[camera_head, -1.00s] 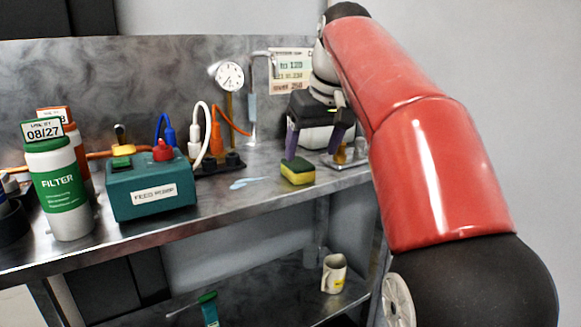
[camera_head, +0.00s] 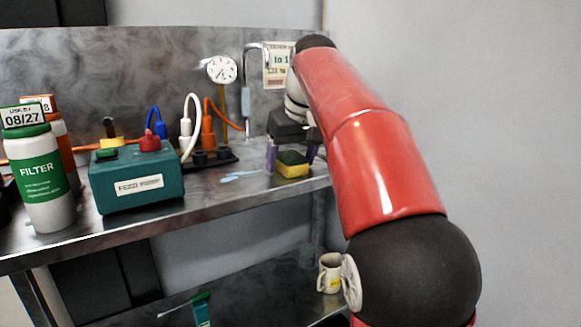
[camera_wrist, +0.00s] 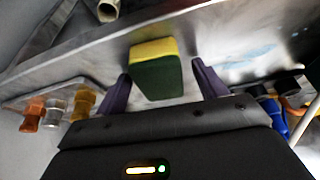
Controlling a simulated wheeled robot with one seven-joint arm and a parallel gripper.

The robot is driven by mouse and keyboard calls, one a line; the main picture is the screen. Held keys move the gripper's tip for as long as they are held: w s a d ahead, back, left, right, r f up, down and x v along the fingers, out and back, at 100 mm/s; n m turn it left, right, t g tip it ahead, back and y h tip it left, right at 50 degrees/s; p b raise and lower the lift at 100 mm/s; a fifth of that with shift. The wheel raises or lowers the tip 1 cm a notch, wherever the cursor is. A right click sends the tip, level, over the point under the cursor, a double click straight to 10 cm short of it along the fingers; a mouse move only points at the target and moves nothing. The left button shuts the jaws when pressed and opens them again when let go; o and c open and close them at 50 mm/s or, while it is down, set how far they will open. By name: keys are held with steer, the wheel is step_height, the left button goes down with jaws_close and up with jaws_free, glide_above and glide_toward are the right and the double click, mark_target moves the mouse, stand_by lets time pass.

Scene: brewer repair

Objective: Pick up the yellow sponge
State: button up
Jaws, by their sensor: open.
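The yellow sponge (camera_head: 292,170) has a dark green top layer and lies on the metal counter near its front edge, at the right end. It also shows in the wrist view (camera_wrist: 155,70), with its green face towards the camera. My gripper (camera_head: 291,156) is open, with its purple fingers on either side of the sponge. In the wrist view my gripper's fingertips (camera_wrist: 160,70) flank the sponge, with a visible gap on each side. I cannot tell how low the fingertips are against the sponge.
A teal feed pump box (camera_head: 137,180) and a white filter bottle (camera_head: 42,180) stand to the left on the counter. A bluish puddle (camera_head: 240,176) lies left of the sponge. Brass and copper fittings (camera_wrist: 57,105) are close to the gripper. A mug (camera_head: 330,272) stands on the lower shelf.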

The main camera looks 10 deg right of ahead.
steer(key=c, duration=1.1)
steer(key=shift+o, duration=0.2)
steer(key=shift+r, duration=0.15)
